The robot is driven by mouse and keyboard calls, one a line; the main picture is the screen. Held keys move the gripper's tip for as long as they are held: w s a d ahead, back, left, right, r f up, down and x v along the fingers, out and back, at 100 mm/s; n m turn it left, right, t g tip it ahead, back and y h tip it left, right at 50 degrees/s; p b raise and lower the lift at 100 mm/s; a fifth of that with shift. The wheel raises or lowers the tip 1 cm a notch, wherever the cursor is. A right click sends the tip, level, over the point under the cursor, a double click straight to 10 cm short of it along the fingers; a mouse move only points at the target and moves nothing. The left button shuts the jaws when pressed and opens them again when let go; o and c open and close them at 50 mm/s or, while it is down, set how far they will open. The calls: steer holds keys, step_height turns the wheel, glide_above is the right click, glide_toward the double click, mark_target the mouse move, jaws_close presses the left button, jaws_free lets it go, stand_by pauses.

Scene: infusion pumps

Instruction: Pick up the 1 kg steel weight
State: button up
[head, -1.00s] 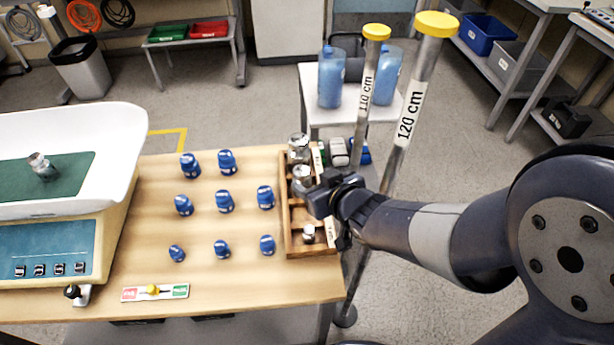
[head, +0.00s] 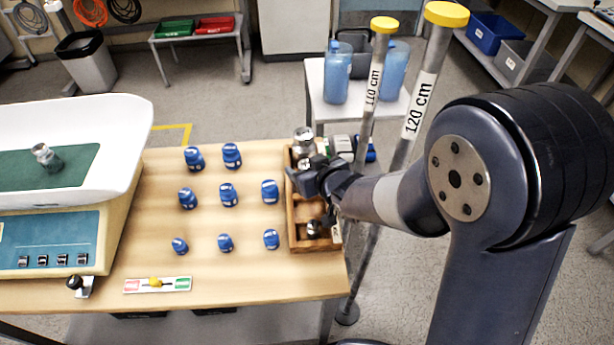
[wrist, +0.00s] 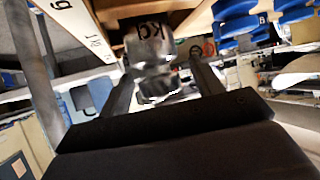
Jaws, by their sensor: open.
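A steel weight (wrist: 153,60) shows between the two fingers of my gripper (wrist: 162,76) in the wrist view. Dark letters "kg" stand behind its top; its full marking cannot be read. My gripper is open, with a finger on either side of the weight; whether either touches it I cannot tell. In the head view my gripper (head: 308,182) is at the wooden box (head: 293,238) on the table's right side. A large steel weight (head: 304,140) stands at the box's back and a small one (head: 314,229) at its front. My gripper partly hides the middle weight (head: 304,163).
Several blue weights (head: 228,195) stand left of the box. A scale (head: 50,235) with another steel weight (head: 46,157) in its pan is at the far left. Two upright poles (head: 412,125) stand close behind and right of the box, near my arm.

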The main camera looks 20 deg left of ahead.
steer(key=shift+c, duration=0.2)
jaws_close()
stand_by(0.4)
steer(key=shift+r, duration=0.2)
